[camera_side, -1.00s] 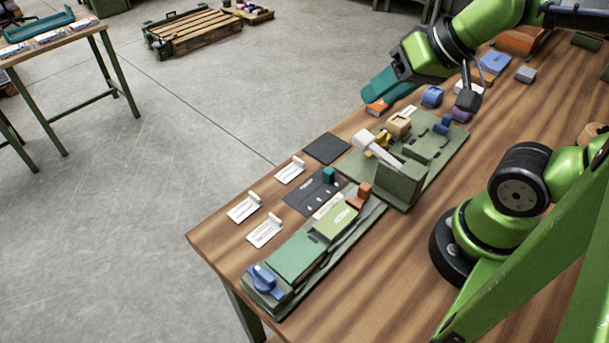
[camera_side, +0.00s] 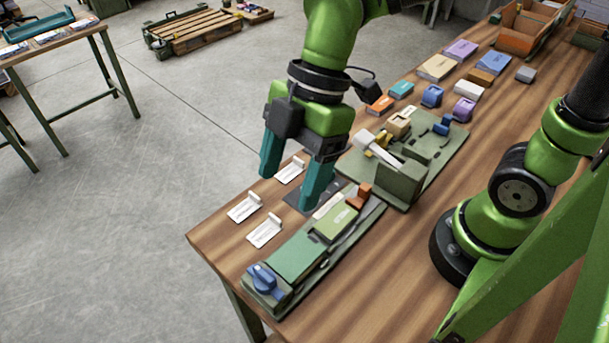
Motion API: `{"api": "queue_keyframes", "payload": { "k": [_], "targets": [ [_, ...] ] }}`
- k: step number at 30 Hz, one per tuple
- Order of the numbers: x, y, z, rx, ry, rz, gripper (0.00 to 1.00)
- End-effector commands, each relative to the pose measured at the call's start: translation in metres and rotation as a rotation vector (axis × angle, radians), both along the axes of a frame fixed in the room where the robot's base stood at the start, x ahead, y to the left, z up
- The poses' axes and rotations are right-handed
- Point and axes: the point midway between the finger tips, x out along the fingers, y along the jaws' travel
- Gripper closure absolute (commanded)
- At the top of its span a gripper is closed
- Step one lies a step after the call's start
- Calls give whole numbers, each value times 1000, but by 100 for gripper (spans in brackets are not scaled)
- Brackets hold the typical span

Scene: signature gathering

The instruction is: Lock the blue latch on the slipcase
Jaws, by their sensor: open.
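The slipcase (camera_side: 298,252) is a long green case on a dark green base near the table's front left corner. The blue latch (camera_side: 263,280) is a knob with a handle at the case's near end. An orange piece (camera_side: 358,196) stands at its far end, beside a lighter green labelled block (camera_side: 336,222). My gripper (camera_side: 292,190) points down with its two teal fingers spread and nothing between them. It is above the table behind the far half of the slipcase, apart from the blue latch. Its right finger hides part of the dark plate.
White cards with raised ends (camera_side: 265,231) lie left of the slipcase. A green fixture (camera_side: 400,185) with a white lever stands beyond it. Several coloured blocks and booklets (camera_side: 437,67) and an orange bin (camera_side: 524,28) are farther back. The wood at the front right is clear.

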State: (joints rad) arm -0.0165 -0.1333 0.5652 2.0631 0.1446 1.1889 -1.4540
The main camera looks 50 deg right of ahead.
Motion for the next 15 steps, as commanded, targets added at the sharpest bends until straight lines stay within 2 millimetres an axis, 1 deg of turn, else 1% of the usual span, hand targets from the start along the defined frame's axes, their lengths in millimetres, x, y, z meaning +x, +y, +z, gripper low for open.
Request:
{"api": "queue_keyframes", "payload": {
  "k": [4,8,11,15],
  "targets": [
    [-1,0,-3,-1,-21,69,30],
    [-1,5,-15,-3,-21,76,30],
    [-2,12,-32,-1,-19,74,30],
    [-2,23,-61,-2,-17,74,30]
  ]
}}
